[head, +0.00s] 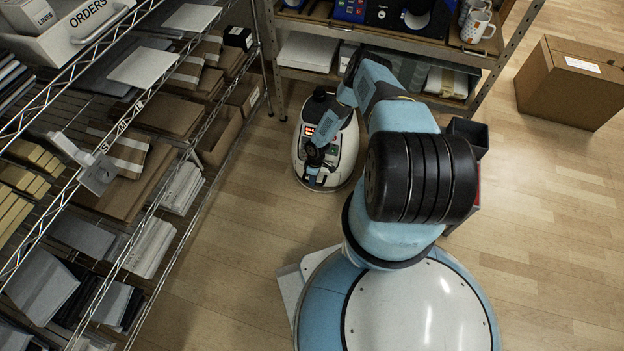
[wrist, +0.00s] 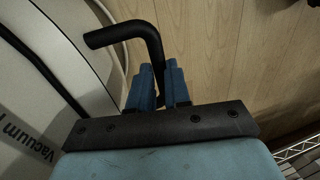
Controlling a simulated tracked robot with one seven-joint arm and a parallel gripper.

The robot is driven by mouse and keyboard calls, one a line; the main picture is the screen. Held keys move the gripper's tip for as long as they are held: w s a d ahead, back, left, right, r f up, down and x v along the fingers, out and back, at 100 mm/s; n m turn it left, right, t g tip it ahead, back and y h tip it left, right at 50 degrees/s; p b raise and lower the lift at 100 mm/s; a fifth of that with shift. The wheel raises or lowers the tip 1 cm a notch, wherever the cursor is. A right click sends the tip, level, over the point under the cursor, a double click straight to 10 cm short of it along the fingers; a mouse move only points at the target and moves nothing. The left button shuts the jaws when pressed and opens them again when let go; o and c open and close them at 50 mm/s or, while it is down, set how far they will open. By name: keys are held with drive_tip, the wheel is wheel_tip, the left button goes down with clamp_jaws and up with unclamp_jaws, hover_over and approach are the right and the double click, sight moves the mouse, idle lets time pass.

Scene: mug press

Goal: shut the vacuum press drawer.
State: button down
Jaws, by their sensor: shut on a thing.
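The vacuum press (head: 345,143) is a white rounded machine with a red display, left of my arm in the head view. Its white side, with part of the word "Vacuum", fills the left of the wrist view (wrist: 30,100). A bent black handle (wrist: 125,34) stands out beside it. My gripper (wrist: 159,72) has its two blue fingers on either side of the handle's rod and is shut on it. In the head view my gripper (head: 315,172) is small and dark at the front of the press. I cannot tell how far the drawer stands out.
A wire shelf (head: 130,110) with boxes and paper runs along the left. A metal rack (head: 495,62) stands behind my arm, with mugs (head: 477,28) on top. A cardboard box (head: 572,85) is on the floor at right. The wooden floor (head: 230,265) is clear in front of the press.

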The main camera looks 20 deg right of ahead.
drive_tip(key=shift+w+d, duration=0.35)
drive_tip(key=shift+d, duration=0.2)
drive_tip(key=c, duration=1.1)
unclamp_jaws()
drive_tip(key=shift+a, duration=0.35)
drive_tip(key=shift+s+a, duration=0.1)
drive_tip(key=v, duration=1.3)
drive_tip(key=shift+r, duration=0.35)
